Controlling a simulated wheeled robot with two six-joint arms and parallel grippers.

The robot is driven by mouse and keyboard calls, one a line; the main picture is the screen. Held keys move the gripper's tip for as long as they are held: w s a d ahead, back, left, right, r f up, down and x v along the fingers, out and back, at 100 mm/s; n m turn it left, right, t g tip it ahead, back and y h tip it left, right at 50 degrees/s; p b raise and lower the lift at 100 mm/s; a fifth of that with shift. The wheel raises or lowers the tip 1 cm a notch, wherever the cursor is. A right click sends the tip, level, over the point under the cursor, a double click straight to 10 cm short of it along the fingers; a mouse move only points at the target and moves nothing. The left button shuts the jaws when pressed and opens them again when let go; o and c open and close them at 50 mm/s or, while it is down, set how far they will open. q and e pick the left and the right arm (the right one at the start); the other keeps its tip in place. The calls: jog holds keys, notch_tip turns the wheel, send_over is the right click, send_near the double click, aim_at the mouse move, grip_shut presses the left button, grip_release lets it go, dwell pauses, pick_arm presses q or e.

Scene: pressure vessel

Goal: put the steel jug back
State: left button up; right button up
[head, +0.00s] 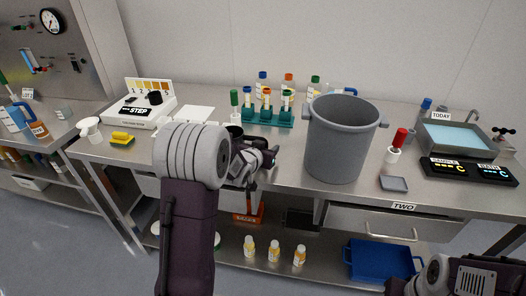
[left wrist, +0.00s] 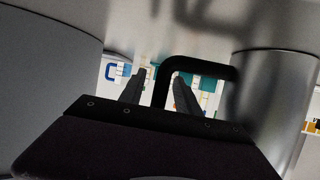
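The steel jug (left wrist: 278,85) stands at the right of the left wrist view, with its black handle (left wrist: 205,64) reaching toward my left gripper. In the head view the jug is mostly hidden behind my left arm; a dark round rim (head: 234,131) that looks like its top shows. My left gripper (head: 262,160) is at the bench's front area, beside the jug. In the left wrist view its fingers (left wrist: 160,92) are apart, with the upright part of the handle between them and a gap showing. My right gripper is not seen; only part of that arm shows at lower right.
A large grey pot (head: 342,145) stands close right of my left gripper. A green rack (head: 266,115) of bottles is behind. A white step board (head: 145,108), spray bottle (head: 89,130) and yellow sponge (head: 122,138) are left. A water basin (head: 455,136) is right.

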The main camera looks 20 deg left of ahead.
pick_arm(q)
jog(key=p+v, duration=0.1)
jog(key=v, duration=1)
jog(key=shift+s, duration=0.2)
jog(key=shift+s+f, duration=0.1)
jog(key=shift+f, duration=0.25)
jog(key=s+d+f+g+h, duration=0.1)
jog(key=s+d+f+g, duration=0.5)
jog(key=s, duration=0.4)
jog(key=s+d+f+g, duration=0.4)
jog(key=s+f+g, duration=0.2)
jog(key=s+f, duration=0.3)
notch_tip(320, 180, up, 9)
jog(key=p, duration=0.7)
jog(key=shift+s+p, duration=0.25)
jog(key=shift+p, duration=0.1)
jog(key=shift+a+f, duration=0.1)
jog(key=shift+f, duration=0.05)
